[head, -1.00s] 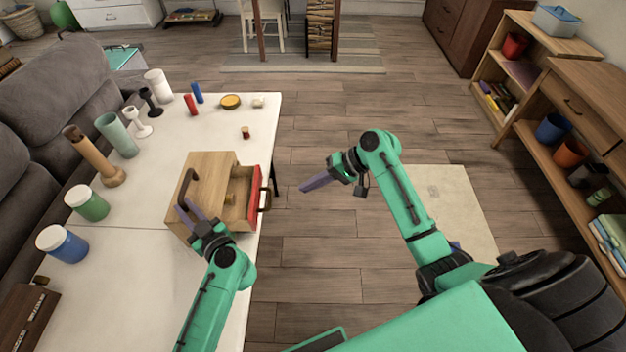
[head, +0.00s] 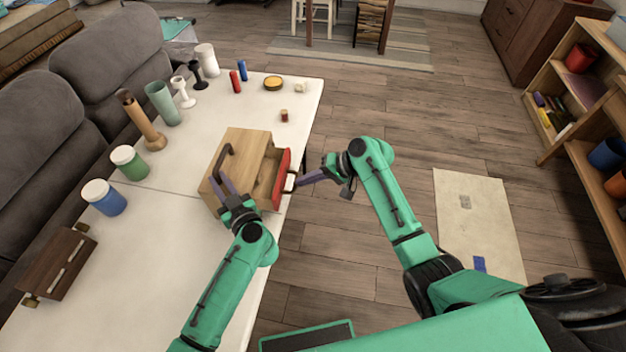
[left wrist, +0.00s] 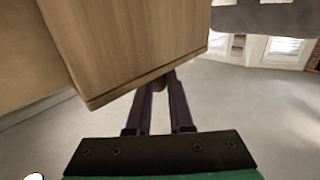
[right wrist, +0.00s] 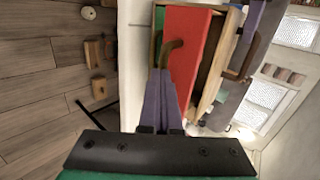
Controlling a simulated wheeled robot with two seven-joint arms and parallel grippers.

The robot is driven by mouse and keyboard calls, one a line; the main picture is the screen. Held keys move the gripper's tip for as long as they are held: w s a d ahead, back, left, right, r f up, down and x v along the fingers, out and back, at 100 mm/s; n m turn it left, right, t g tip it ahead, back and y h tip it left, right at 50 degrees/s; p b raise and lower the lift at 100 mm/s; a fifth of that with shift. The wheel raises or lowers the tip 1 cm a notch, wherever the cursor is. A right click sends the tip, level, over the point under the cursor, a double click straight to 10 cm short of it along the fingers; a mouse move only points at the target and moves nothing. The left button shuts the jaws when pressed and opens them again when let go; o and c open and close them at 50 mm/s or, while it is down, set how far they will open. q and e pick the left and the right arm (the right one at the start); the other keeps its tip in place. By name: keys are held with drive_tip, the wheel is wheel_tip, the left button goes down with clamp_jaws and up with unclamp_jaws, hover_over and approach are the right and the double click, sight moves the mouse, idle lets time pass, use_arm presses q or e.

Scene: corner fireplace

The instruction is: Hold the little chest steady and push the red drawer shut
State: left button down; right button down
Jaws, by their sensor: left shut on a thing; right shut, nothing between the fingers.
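The little wooden chest (head: 236,150) stands on the white table near its right edge. Its red drawer (head: 282,178) sticks out on the right side, partly open, with a strip of its inside showing.
On the table (head: 165,235) stand a blue jar (head: 105,200), a green jar (head: 130,165), several vases and candlesticks, and a dark brown box (head: 58,265). A small brown block (head: 284,116) lies beyond the chest.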

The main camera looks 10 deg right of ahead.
drive_tip(key=a, duration=0.2)
drive_tip(key=w+a, duration=0.1)
drive_tip(key=a, duration=0.1)
drive_tip(key=w+a, duration=0.1)
drive_tip(key=a, duration=0.1)
drive_tip(key=shift+w+a, duration=0.15)
drive_tip(key=shift+a, duration=0.25)
use_arm(q)
drive_tip(key=shift+d, duration=0.1)
use_arm(e)
drive_tip(key=shift+d, duration=0.1)
drive_tip(key=d, duration=0.1)
drive_tip(key=s+d+r, duration=0.1)
drive_tip(key=d, duration=0.2)
drive_tip(key=shift+s+d+r, duration=0.25)
drive_tip(key=shift+d+r, duration=0.1)
use_arm(q)
drive_tip(key=c, duration=0.7)
unclamp_jaws()
use_arm(e)
approach(283, 176)
drive_tip(key=d, duration=0.2)
drive_tip(key=s+d, duration=0.1)
drive_tip(key=shift+s+r, duration=0.1)
drive_tip(key=shift+r, duration=0.2)
use_arm(q)
drive_tip(key=o, duration=0.5)
drive_tip(key=shift+o, duration=0.2)
